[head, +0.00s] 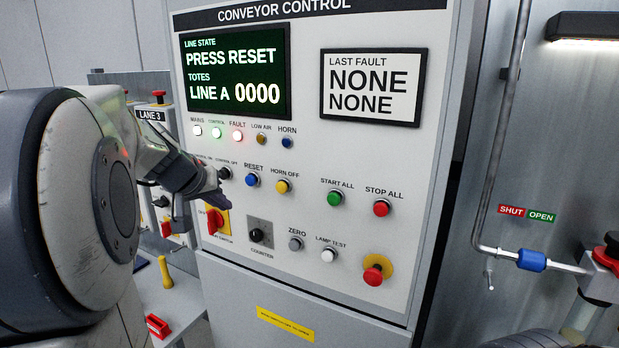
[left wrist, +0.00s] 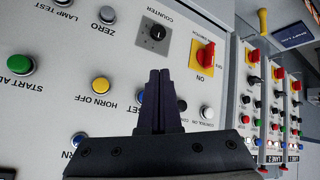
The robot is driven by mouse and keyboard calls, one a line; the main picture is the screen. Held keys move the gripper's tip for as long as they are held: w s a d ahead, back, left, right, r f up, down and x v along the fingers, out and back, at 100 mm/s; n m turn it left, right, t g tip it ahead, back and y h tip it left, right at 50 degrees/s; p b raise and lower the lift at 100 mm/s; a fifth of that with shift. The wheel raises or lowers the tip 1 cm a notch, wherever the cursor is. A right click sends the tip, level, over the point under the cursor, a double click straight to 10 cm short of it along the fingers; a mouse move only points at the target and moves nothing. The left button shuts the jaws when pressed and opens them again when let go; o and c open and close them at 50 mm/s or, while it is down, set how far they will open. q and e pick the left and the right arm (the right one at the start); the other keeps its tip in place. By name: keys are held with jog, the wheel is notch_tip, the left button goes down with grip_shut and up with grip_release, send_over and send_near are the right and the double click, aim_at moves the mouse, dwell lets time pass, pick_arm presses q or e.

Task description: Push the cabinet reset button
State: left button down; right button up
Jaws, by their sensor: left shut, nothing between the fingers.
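The reset button (head: 252,181) is a blue round push button under the label RESET on the white conveyor control panel (head: 310,160). The panel's green display (head: 235,73) reads PRESS RESET. My left gripper (head: 225,199) is shut and empty, in front of the panel, just left of and slightly below the reset button in the head view. In the left wrist view my closed fingers (left wrist: 159,75) point at the panel and partly hide the reset button (left wrist: 140,97), whose blue edge shows beside them. I cannot tell whether they touch the panel. My right gripper is out of view.
Close by are the yellow horn off button (head: 283,186), red rotary switch (head: 214,221) and black counter knob (head: 257,235). A red emergency stop (head: 373,275) sits lower right.

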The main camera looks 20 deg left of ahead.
aim_at(250, 181)
pick_arm(q)
jog(key=a, duration=0.1)
jog(key=a+r, duration=0.1)
jog(key=shift+s+a+n+y, duration=0.3)
jog(key=shift+s, duration=0.05)
jog(key=w+p, duration=0.4)
jog(key=w, duration=0.4)
jog(key=shift+w+d+p, duration=0.4)
jog(key=shift+w, duration=0.1)
dwell(1.6)
jog(key=shift+w, duration=0.3)
